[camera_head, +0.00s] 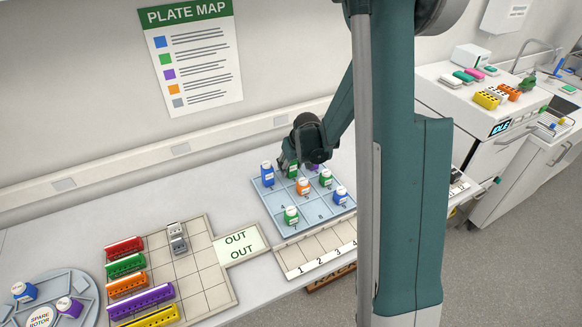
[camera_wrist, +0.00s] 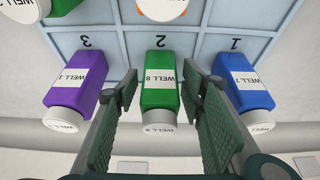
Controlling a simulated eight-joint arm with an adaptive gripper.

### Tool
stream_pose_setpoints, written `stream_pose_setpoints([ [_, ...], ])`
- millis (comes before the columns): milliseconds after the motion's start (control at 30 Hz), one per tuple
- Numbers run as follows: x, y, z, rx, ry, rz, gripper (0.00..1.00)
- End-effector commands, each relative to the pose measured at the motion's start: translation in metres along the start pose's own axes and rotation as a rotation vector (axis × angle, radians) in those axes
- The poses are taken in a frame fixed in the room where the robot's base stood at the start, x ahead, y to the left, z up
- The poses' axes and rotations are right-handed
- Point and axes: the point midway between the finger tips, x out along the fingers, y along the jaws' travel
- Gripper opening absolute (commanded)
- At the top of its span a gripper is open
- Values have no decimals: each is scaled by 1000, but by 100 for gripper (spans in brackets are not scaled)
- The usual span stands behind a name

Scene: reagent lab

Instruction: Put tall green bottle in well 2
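A green bottle (camera_wrist: 162,81) with a white cap and a "WELL 8" label stands in the cell marked 2 of the blue grid tray (camera_wrist: 122,52). It looks tall; it also shows in the head view (camera_head: 292,170), partly hidden by my gripper. My gripper (camera_wrist: 160,85) is open, with one finger on each side of this bottle; I cannot tell whether they touch it. Two other green bottles stand on the tray, one at middle right (camera_head: 326,180) and one at the front left (camera_head: 291,216).
A blue bottle (camera_wrist: 244,86) and a purple bottle (camera_wrist: 76,88) stand on either side, close to my fingers. An orange bottle (camera_head: 303,187) and another blue bottle (camera_head: 340,195) share the tray. An empty numbered rack (camera_head: 316,250) lies in front. The wall is close behind.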

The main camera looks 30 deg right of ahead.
Motion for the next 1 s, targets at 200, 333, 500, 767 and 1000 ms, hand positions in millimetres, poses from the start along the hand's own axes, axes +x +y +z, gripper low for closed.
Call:
stream_pose_setpoints([
  [200, -2, 0, -1, 0, 0, 0, 40],
  [333, -5, 0, -1, 0, 0, 0, 40],
  [500, -16, 0, -1, 0, 0, 0, 40],
  [767, -40, 0, -1, 0, 0, 0, 40],
  [1000, -64, 0, -1, 0, 0, 0, 40],
])
